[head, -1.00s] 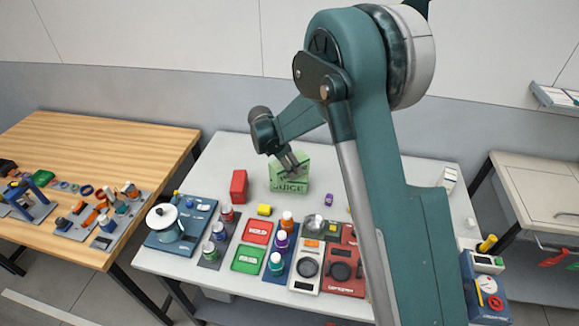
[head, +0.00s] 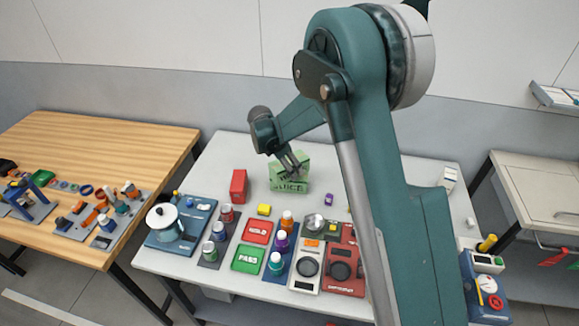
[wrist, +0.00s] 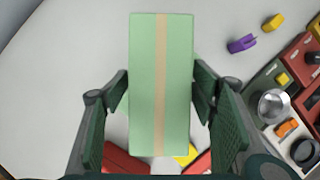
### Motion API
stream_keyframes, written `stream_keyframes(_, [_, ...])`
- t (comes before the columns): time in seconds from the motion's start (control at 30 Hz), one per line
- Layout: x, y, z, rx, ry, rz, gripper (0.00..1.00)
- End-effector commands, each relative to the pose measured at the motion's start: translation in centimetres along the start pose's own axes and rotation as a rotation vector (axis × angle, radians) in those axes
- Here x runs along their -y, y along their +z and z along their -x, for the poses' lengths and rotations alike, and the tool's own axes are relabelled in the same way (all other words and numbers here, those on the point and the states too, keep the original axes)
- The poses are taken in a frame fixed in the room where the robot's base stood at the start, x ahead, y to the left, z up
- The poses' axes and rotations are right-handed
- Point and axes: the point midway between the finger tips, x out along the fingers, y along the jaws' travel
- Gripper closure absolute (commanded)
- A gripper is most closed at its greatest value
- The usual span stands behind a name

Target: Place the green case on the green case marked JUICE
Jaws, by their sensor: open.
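A green case with a tan tape stripe (wrist: 160,50) fills the middle of the wrist view. My gripper (wrist: 161,88) is open, with one finger on each side of this case; I cannot tell whether they touch it. A sliver of pale green shows past its right edge. In the head view, the green case marked JUICE (head: 289,187) stands at the back middle of the white table, its lettering partly visible. The upper green case appears to rest on it, partly hidden by my gripper (head: 294,164).
A red box (head: 239,186) stands left of the cases. A yellow block (head: 264,210) and a purple piece (head: 327,199) lie in front. Bottles, red HOLD (head: 257,231) and green PASS (head: 249,259) trays and devices crowd the front. The table behind the cases is clear.

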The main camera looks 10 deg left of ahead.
Motion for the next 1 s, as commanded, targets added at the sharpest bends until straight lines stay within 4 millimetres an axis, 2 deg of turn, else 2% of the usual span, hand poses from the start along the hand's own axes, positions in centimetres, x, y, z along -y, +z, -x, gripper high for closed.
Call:
stream_keyframes(0.27, [0.0,0.0,2.4,0.0,0.0,0.001,0.43])
stream_keyframes(0.8, [0.0,0.0,10.4,0.0,0.0,0.0,0.43])
stream_keyframes(1.0, [0.0,0.0,11.8,0.0,0.0,0.001,0.43])
